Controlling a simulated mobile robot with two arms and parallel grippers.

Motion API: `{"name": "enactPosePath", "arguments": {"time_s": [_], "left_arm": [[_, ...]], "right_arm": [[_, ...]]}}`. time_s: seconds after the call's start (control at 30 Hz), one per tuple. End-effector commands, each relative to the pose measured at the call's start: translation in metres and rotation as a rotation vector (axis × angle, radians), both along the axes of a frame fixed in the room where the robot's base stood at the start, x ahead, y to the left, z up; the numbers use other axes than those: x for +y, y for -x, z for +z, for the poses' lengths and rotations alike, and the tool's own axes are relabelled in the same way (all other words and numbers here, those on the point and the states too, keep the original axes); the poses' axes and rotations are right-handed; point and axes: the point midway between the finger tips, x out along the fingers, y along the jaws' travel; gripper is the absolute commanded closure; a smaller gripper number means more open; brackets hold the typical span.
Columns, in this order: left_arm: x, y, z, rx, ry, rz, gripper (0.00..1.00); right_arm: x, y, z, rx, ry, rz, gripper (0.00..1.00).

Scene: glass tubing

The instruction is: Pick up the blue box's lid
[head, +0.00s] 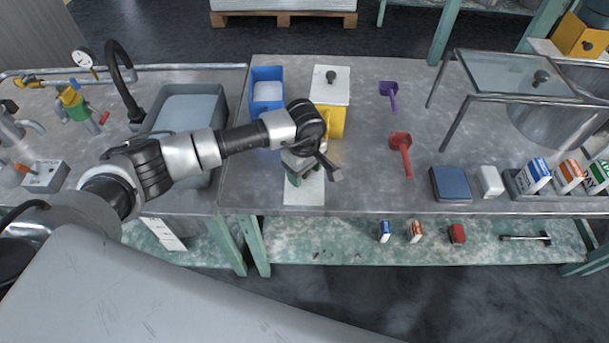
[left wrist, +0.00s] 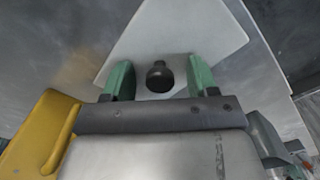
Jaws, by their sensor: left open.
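A white lid (head: 304,194) with a black knob (left wrist: 159,76) lies flat on the table below my left gripper. The blue box (head: 267,90) stands open behind it, with pale contents showing. My left gripper (head: 306,170) is over the lid, pointing down. In the left wrist view, its two green fingers (left wrist: 160,80) are apart, with the knob between them; I cannot tell whether either touches it. The gripper hides part of the lid in the head view. My right gripper is not in view.
A yellow box (head: 337,121) with its own white knobbed lid (head: 330,85) stands close behind my gripper. A sink (head: 215,97) is to the left. Purple (head: 388,95) and red (head: 401,150) scoops lie to the right, with a blue pad (head: 451,184) beyond.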

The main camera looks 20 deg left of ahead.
Motion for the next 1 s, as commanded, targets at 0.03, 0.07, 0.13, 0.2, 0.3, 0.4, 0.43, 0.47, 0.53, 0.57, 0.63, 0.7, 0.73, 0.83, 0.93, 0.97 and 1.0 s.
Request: {"name": "enactPosePath", "arguments": {"time_s": [0.03,0.07,0.13,0.2,0.3,0.4,0.43,0.47,0.53,0.57,0.63,0.7,0.73,0.83,0.93,0.97,1.0], "left_arm": [[0.0,0.0,0.0,-0.001,0.0,0.0,0.42],[0.0,0.0,0.0,0.0,0.0,0.0,0.42],[0.0,0.0,0.001,0.0,0.0,0.0,0.45],[0.0,0.0,0.001,0.0,0.0,0.0,0.55],[0.0,0.0,0.001,0.0,0.0,0.0,0.71],[0.0,0.0,0.001,0.0,0.0,0.0,0.86],[0.0,0.0,0.001,0.0,0.0,0.0,0.91],[0.0,0.0,0.001,0.0,0.0,0.0,0.95],[0.0,0.0,0.001,0.0,0.0,0.0,0.95],[0.0,0.0,0.001,0.0,0.0,0.0,0.95],[0.0,0.0,0.001,-0.001,0.0,0.0,0.95],[0.0,0.0,0.002,-0.001,0.0,0.0,0.95],[0.0,0.0,0.003,-0.001,0.0,0.0,0.95],[0.0,-0.001,0.008,-0.002,0.001,0.0,0.95],[0.0,-0.001,0.02,-0.003,0.001,0.0,0.95],[0.0,-0.001,0.024,-0.004,0.001,-0.001,0.95],[0.0,-0.001,0.032,-0.004,0.0,-0.001,0.95]], "right_arm": [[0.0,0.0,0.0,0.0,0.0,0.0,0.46],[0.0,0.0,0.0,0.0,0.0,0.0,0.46],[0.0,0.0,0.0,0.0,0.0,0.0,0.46],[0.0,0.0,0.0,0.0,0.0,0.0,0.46],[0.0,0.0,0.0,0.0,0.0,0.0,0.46],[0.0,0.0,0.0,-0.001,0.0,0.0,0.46],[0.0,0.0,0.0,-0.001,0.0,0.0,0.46],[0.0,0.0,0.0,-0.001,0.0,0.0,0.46],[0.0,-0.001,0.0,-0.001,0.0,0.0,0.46],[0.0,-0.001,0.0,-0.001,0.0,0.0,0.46],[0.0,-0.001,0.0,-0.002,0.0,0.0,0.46],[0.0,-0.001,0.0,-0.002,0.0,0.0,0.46],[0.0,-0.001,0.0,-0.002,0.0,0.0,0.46],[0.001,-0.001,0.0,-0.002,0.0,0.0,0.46],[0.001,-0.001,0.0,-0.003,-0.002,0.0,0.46],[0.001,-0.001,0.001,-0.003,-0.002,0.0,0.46],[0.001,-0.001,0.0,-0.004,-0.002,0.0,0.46]]}}
